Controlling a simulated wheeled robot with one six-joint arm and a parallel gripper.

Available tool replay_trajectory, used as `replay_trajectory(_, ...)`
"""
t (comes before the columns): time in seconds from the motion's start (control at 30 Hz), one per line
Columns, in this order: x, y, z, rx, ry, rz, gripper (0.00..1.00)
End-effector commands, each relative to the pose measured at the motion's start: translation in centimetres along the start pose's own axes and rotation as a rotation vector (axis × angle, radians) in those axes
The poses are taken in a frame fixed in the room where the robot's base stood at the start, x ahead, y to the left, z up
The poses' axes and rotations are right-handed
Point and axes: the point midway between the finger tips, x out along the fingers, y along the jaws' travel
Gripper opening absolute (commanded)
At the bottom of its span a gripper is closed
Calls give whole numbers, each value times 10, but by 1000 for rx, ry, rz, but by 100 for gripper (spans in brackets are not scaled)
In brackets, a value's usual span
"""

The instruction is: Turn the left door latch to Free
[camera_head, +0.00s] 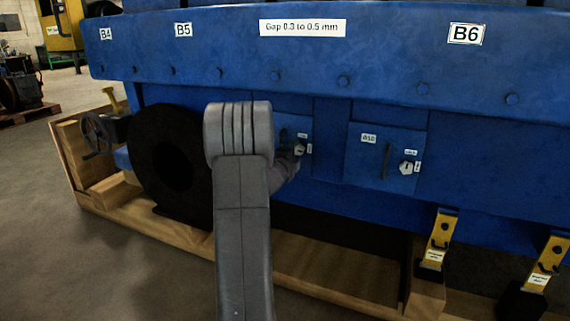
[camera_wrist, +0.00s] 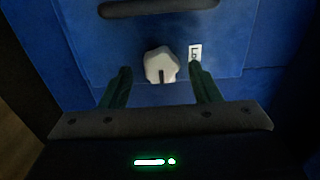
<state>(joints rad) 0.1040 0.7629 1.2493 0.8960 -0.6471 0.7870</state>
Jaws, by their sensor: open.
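The left door latch is a small pale knob (camera_wrist: 161,65) with a dark slot on its lower side. It sits on the blue left door, between and a little beyond the fingertips of my gripper (camera_wrist: 161,78). The gripper is open, with a finger on each side of the knob and visible gaps. In the head view the left latch (camera_head: 299,149) shows at the right of my arm, with small labels beside it. My arm hides much of the left door (camera_head: 283,107). The right door (camera_head: 363,168) has its own pale latch (camera_head: 406,168).
A dark handle (camera_wrist: 158,7) lies above the knob, and a white label (camera_wrist: 195,52) stands beside it. A large black ring (camera_head: 170,165) and a handwheel (camera_head: 98,135) are at the left. A wooden base (camera_head: 335,270) and yellow brackets (camera_head: 438,240) are below.

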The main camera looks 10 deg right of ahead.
Motion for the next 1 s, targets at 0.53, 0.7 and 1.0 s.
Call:
replay_trajectory(0.53, -101, -1, 0, 0, 0, 1, 56)
replay_trajectory(0.7, -110, 0, 0, 1, 1, 0, 56)
replay_trajectory(1.0, -110, 0, -1, 0, 1, 0, 56)
